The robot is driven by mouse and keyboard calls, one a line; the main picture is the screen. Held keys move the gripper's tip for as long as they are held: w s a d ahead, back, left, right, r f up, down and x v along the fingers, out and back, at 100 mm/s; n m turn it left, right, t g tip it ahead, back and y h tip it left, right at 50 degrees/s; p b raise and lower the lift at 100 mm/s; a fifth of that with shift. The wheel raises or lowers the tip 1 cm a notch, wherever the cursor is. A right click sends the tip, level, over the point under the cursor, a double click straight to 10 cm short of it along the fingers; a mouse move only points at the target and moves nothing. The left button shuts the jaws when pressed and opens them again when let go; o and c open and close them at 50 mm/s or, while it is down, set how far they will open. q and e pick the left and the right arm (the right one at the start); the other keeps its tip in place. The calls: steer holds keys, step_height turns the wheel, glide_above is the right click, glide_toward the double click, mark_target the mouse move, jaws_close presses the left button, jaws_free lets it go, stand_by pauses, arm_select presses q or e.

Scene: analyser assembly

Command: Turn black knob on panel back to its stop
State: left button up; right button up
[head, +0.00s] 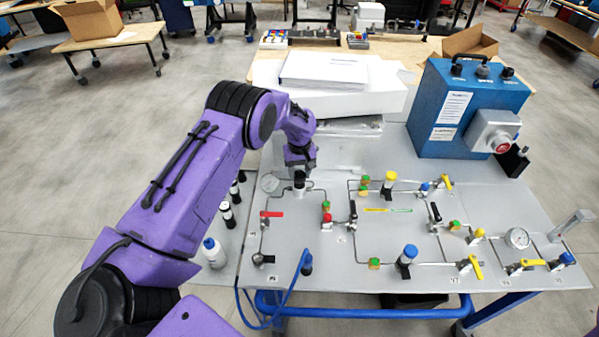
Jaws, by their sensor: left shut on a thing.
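The black knob (299,179) stands upright on the grey panel (325,265), near its back left, on a thin tube line beside a round gauge (270,183). My left gripper (300,168) reaches down over the knob from above and is shut on its top. The fingertips are small and partly hidden by the wrist, so the exact grip and the knob's turn angle cannot be read. My right gripper is not in view.
Valves with red, yellow, blue and green parts crowd the panel to the right. A blue box (440,110) with a red button stands behind it. A white carton (335,85) is at the back. Bottles, including a white one (214,252), stand left; a blue hose (290,285) hangs in front.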

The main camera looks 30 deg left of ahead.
mark_target(300, 174)
arm_select(q)
steer(key=o, duration=1.1)
steer(key=shift+c, duration=0.2)
step_height(300, 174, up, 10)
steer(key=b, duration=0.3)
steer(key=shift+r, duration=0.2)
